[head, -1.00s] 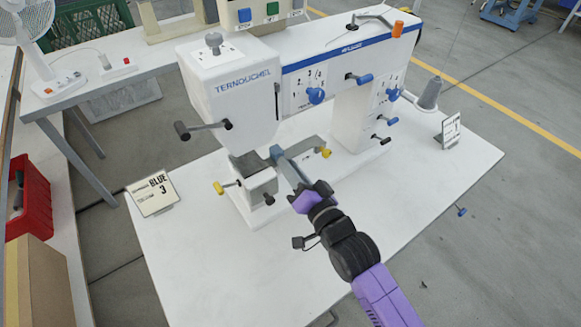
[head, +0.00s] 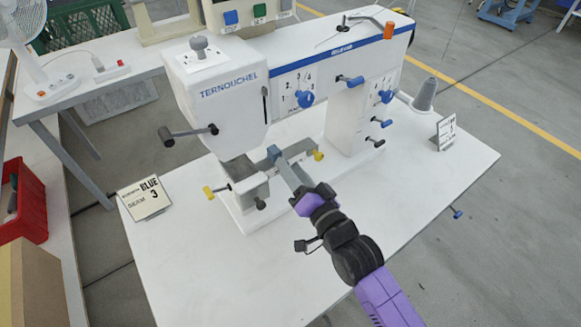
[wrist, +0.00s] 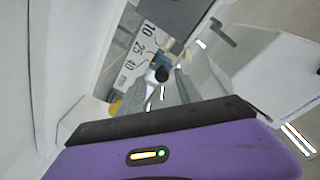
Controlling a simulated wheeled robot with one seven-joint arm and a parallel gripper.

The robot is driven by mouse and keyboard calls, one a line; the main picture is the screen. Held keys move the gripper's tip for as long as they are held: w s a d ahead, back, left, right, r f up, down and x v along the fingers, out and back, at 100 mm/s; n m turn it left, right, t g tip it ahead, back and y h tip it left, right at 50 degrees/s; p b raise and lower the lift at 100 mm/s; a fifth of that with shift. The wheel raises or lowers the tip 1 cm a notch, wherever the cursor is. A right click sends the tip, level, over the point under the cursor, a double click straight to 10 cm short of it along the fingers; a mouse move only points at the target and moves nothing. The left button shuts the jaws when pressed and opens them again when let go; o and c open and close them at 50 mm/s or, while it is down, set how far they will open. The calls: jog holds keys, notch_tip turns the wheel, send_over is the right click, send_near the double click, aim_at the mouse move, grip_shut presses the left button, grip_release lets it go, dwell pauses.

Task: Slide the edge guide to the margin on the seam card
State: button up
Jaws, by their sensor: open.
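In the wrist view my open grey fingers (wrist: 166,90) are near a dark round knob with a blue part, seemingly the edge guide (wrist: 162,74); contact is unclear. A white scale plate (wrist: 136,58) beside it reads 10, 25, 40 mm. The seam card (head: 145,197) stands at the table's left and reads BLUE, SEAM 3. The smaller print is too small to read.
A second card (head: 446,131) and a grey thread cone (head: 424,95) are at the right. The table's front is clear. A red bin (head: 24,203) stands at far left.

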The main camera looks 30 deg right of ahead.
jog(key=s+b, duration=0.1)
jog(key=s, duration=0.6)
jog(key=shift+d, duration=0.2)
jog(key=shift+w, duration=0.1)
jog(key=s+a+n+g+h, duration=0.1)
jog(key=s+n+g, duration=0.2)
jog(key=s, duration=2.8)
jog(key=r+n, duration=0.1)
jog(key=n, duration=0.4)
jog(key=shift+s, duration=0.15)
